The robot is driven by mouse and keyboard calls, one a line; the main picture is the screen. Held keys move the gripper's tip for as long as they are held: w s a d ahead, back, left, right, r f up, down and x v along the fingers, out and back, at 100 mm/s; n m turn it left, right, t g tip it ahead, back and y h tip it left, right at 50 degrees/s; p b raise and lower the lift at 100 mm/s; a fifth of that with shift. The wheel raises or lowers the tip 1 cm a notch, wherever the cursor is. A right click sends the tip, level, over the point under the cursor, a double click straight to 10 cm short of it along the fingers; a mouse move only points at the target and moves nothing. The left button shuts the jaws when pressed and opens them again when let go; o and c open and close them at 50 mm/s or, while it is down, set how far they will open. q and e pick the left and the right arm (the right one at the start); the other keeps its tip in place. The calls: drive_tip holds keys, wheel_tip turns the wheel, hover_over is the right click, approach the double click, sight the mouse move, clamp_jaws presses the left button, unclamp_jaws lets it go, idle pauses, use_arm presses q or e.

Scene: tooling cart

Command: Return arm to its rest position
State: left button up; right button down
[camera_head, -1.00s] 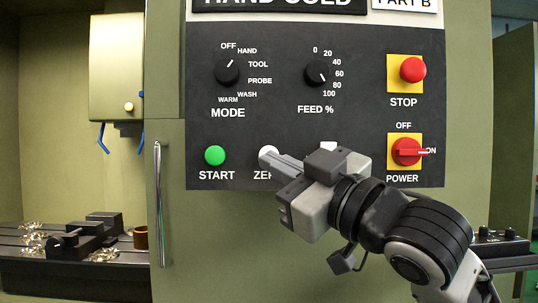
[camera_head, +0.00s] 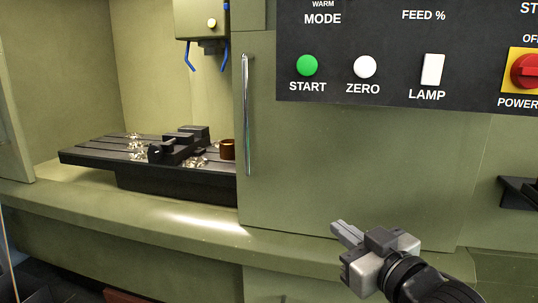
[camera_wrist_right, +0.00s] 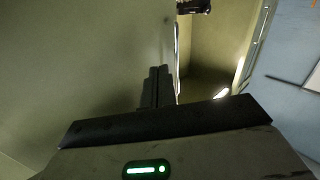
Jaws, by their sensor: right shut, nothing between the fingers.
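My right gripper (camera_head: 344,232) is at the lower right of the head view, below the control panel (camera_head: 400,60) and in front of the green machine front. Its fingers are together and hold nothing. They also show in the right wrist view (camera_wrist_right: 157,84), closed and pointing along the green surface. My right arm comes in from the bottom right corner. No contact with the machine can be made out. My left gripper is not in view.
The panel has a green START button (camera_head: 307,66), a white ZERO button (camera_head: 365,67), a LAMP switch (camera_head: 432,70) and a red POWER knob (camera_head: 526,70). A vertical door handle (camera_head: 248,115) stands left. A vise (camera_head: 180,145) with metal chips sits in the open bay. A dark shelf (camera_head: 518,192) juts out right.

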drive_tip(key=s+f+m+g+h, duration=0.1)
drive_tip(key=s+f+m+g, duration=0.1)
drive_tip(key=s+f, duration=0.7)
drive_tip(key=s+f+m+g+h, duration=0.2)
drive_tip(key=s+f, duration=0.8)
drive_tip(key=f, duration=0.9)
drive_tip(key=shift+f+g+p, duration=0.3)
drive_tip(key=shift+f+g, duration=0.1)
drive_tip(key=shift+g, duration=0.3)
drive_tip(key=shift+s, duration=0.1)
